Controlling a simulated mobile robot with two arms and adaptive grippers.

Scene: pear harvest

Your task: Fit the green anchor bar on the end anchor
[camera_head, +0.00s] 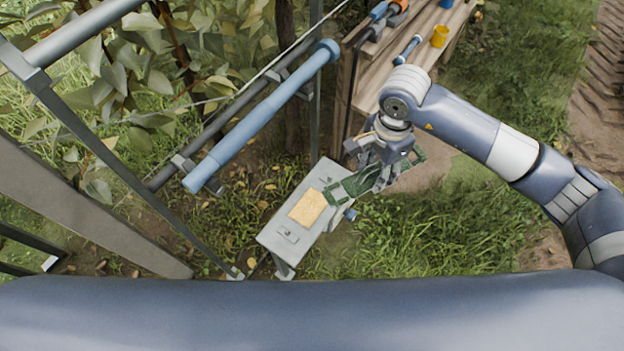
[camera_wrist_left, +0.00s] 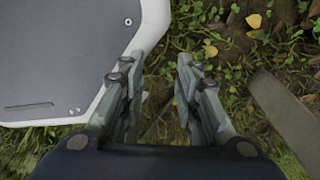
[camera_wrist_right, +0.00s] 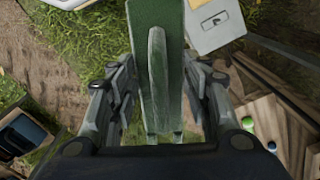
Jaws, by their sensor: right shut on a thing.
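My right gripper (camera_head: 382,172) is shut on the green anchor bar (camera_head: 358,184). The dark green bar points left and down from the fingers, and its far end lies over or beside the right edge of a grey box-like stand (camera_head: 272,238); I cannot tell whether they touch. In the right wrist view the bar (camera_wrist_right: 155,45) runs up between the fingers, apart from the grey stand (camera_wrist_right: 217,35) at its right. I cannot tell which part is the end anchor. My left gripper (camera_wrist_left: 158,85) is open and empty; it is outside the head view.
A yellow pad (camera_head: 307,208) lies on the grey stand. Blue and dark tubes (camera_head: 262,112) on a metal frame stand at the left, with foliage behind. A wooden bench (camera_head: 420,42) with tools and a yellow cup (camera_head: 440,36) is at the top. Grass right of the stand is clear.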

